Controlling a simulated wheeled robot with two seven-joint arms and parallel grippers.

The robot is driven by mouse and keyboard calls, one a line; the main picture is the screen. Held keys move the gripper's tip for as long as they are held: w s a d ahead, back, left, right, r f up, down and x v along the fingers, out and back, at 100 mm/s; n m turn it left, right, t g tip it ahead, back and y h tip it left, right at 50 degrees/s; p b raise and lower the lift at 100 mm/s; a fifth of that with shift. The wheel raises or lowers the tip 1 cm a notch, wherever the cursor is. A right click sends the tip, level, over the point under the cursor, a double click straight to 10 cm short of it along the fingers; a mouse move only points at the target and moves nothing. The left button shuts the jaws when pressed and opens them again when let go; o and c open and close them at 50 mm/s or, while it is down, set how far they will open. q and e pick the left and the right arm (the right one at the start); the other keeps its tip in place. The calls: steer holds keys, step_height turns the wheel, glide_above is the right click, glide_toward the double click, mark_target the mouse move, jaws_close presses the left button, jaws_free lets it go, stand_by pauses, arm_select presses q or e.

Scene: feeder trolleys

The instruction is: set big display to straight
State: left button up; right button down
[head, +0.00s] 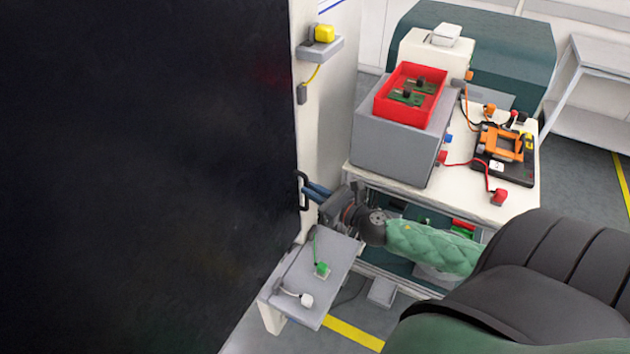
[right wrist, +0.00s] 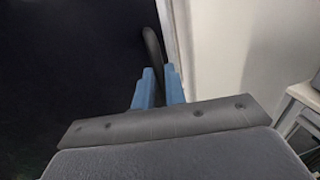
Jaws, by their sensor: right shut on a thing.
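The big display (head: 145,170) is a large black panel filling the left half of the head view. It also fills the left of the right wrist view (right wrist: 70,70). A dark handle (head: 303,190) is on its right edge, and it shows as a curved bar in the right wrist view (right wrist: 152,45). My right gripper (head: 312,190) is shut on the handle, with its blue fingers (right wrist: 158,88) on either side of the bar. Part of the handle is hidden between the fingers. My left gripper is not in view.
A grey shelf (head: 335,255) with green and white plugs is just below my right gripper. A trolley (head: 505,205) to the right carries a grey box (head: 385,150), a red bin (head: 380,108) and an orange device (head: 500,142). A white wall panel (head: 320,130) stands behind the handle.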

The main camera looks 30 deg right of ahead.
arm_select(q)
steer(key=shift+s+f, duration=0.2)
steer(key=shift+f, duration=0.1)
arm_select(e)
steer(key=shift+s, duration=0.35)
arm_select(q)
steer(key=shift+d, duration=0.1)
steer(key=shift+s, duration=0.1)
arm_select(e)
steer(key=c, duration=1.5)
jaws_free()
steer(key=shift+d, duration=0.1)
steer(key=shift+o, duration=0.2)
steer(key=shift+s, duration=0.15)
arm_select(q)
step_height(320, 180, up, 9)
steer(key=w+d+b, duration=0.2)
steer(key=b, duration=0.1)
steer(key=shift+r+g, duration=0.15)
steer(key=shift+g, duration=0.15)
arm_select(e)
steer(key=v, duration=0.7)
steer(key=shift+s, duration=0.3)
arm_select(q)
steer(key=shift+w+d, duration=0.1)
arm_select(e)
steer(key=shift+d, duration=0.1)
